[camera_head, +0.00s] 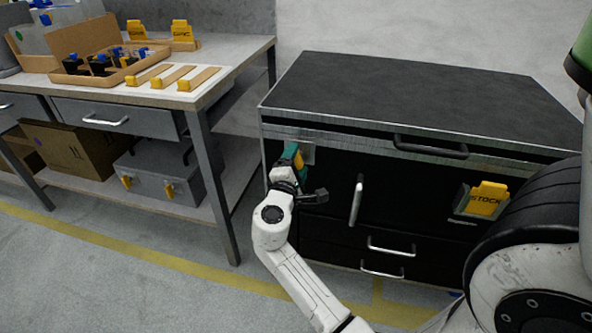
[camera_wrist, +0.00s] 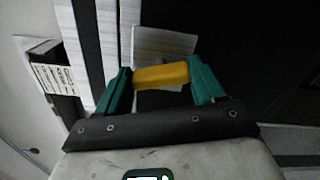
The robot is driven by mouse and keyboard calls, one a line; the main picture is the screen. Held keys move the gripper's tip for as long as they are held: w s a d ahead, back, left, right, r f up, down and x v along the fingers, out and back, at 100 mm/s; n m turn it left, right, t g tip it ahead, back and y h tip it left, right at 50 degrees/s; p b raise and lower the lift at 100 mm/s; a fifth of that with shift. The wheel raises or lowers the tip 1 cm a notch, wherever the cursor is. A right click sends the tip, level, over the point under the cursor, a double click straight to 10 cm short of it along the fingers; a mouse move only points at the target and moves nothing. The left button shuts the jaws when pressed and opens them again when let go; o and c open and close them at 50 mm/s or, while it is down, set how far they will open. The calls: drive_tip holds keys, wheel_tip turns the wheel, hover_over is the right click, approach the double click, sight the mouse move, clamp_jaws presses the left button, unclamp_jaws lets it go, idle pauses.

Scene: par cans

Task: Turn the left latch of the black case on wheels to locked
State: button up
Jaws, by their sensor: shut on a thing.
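The black case (camera_head: 420,85) with metal edges stands right of the workbench; its wheels are not visible. Its left latch shows in the wrist view as a yellow handle (camera_wrist: 162,76) in front of a pale metal plate (camera_wrist: 165,42). My gripper (camera_head: 292,158) is at the upper left of the case front, its green fingers against the latch area. In the wrist view my gripper (camera_wrist: 163,80) has one finger at each end of the yellow handle, shut on it. The handle lies nearly level across that picture.
A black handle (camera_head: 430,147) and several pale handles are on the case front.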

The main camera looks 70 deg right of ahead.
drive_tip(key=shift+d+m+b, duration=0.1)
drive_tip(key=shift+m+b, duration=1.3)
drive_tip(key=shift+m, duration=0.5)
drive_tip(key=shift+s, duration=0.1)
drive_tip(key=o, duration=1)
drive_tip(key=shift+o, duration=0.2)
drive_tip(key=a+p, duration=0.2)
drive_tip(key=a, duration=0.8)
drive_tip(key=shift+s+a, duration=0.35)
drive_tip(key=shift+s, duration=0.05)
